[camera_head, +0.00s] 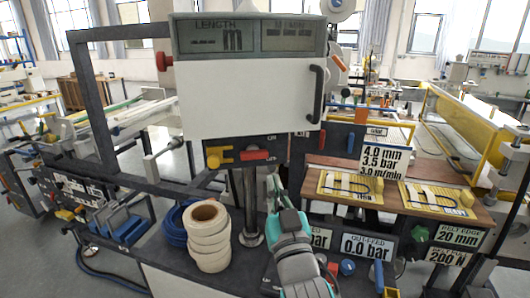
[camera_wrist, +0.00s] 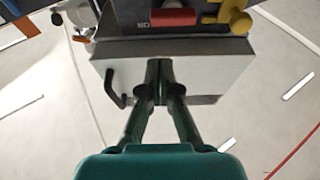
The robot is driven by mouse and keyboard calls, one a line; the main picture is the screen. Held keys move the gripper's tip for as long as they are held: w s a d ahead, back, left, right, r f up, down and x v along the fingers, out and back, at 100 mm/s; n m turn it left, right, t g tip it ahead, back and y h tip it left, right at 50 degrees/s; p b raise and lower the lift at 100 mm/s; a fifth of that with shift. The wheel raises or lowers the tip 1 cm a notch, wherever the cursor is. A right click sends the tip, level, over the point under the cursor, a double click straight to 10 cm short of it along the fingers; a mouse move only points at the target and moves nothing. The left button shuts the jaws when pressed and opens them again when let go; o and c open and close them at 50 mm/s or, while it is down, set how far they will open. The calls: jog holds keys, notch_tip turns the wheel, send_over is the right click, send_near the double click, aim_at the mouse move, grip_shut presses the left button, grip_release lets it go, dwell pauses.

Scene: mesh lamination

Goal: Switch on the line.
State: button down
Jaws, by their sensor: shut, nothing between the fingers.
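The line's control box (camera_head: 250,95) is white, with a grey display head marked LENGTH and a black handle (camera_head: 316,95) on its right. Below it a dark panel carries a red switch handle (camera_head: 256,155) beside a label that reads like ON, and a yellow lever (camera_head: 222,157) to its left. The red handle (camera_wrist: 172,17) and yellow lever (camera_wrist: 228,18) also show in the wrist view, which looks upside down. My gripper (camera_head: 273,180) is shut and empty, below and slightly right of the red handle. In the wrist view its fingertips (camera_wrist: 165,65) overlap the white box; contact cannot be told.
A stack of cream tape rolls (camera_head: 208,235) and a blue coil (camera_head: 176,222) stand on the bench left of my arm. A red knob (camera_head: 164,61) juts from the box's left side. Right are yellow trays (camera_head: 350,187) and a 0.0 bar sign (camera_head: 367,246).

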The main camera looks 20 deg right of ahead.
aim_at(267, 156)
jog(key=x, duration=1)
jog(key=shift+d+f+m+h, duration=0.15)
jog(key=shift+m+h, duration=0.45)
jog(key=shift+m, duration=0.7)
jog(key=m, duration=0.1)
jog(key=m+h, duration=0.1)
jog(key=m, duration=0.1)
jog(key=shift+f+m+g+h, duration=0.3)
jog(key=shift+m+h, duration=0.1)
jog(key=m, duration=0.2)
jog(key=m+g+h, duration=0.1)
jog(key=m, duration=0.1)
jog(key=f+m, duration=0.1)
jog(key=m, duration=0.1)
jog(key=shift+d+g+h, duration=0.1)
jog(key=shift+g+h, duration=0.2)
jog(key=shift+h, duration=0.1)
jog(key=m+g, duration=0.1)
jog(key=m, duration=0.2)
jog(key=f+m+g, duration=0.1)
jog(key=m, duration=0.1)
jog(key=a+m, duration=0.1)
jog(key=m, duration=0.2)
jog(key=shift+f+m+g+h, duration=0.3)
jog(key=shift+f+g+h, duration=0.1)
